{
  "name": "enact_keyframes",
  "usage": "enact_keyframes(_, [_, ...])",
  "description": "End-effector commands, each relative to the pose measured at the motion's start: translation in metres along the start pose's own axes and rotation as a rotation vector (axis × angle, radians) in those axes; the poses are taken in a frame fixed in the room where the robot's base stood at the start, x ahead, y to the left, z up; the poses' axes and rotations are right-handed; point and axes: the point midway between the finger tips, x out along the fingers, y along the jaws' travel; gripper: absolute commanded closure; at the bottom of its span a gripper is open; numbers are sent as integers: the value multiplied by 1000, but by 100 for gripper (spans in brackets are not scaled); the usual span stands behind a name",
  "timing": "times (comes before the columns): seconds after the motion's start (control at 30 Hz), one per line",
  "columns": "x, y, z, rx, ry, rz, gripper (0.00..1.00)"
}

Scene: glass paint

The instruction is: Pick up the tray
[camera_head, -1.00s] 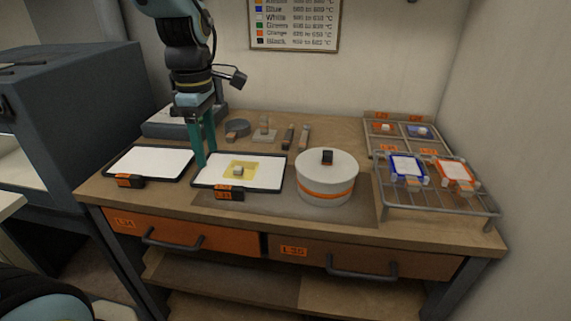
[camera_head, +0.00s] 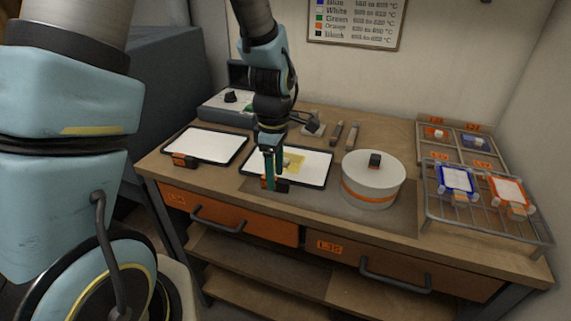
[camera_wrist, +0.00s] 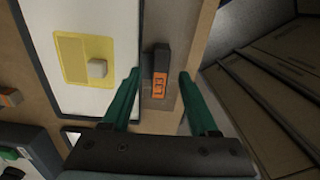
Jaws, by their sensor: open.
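A white tray (camera_head: 308,178) with a black rim lies on the workbench, in the middle. It bears a yellow square patch (camera_wrist: 73,65) with a small pale block (camera_wrist: 97,68) on it. The tray's black handle with an orange label (camera_wrist: 159,86) sticks out from its front edge. My gripper (camera_head: 270,182) is at this handle, fingers down. In the wrist view, its two green fingers (camera_wrist: 160,75) are apart on either side of the handle and hold nothing. Whether they touch the handle, I cannot tell. In the head view, the fingers partly hide the handle and tray.
A second white tray (camera_head: 204,145) lies to the left. A round white pot (camera_head: 372,184) with an orange band stands close on the right. A wire rack (camera_head: 490,236) with two framed pieces is at the far right. Orange drawers (camera_head: 245,219) are below the bench edge.

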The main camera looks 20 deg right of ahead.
Motion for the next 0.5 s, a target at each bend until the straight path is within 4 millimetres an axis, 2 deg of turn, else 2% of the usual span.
enact_keyframes(0.13, [8, 0, 0, -1, 0, 0, 40])
enact_keyframes(0.33, [9, 0, 0, -1, 0, 1, 40])
enact_keyframes(0.5, [9, 0, 0, -1, 0, 1, 58])
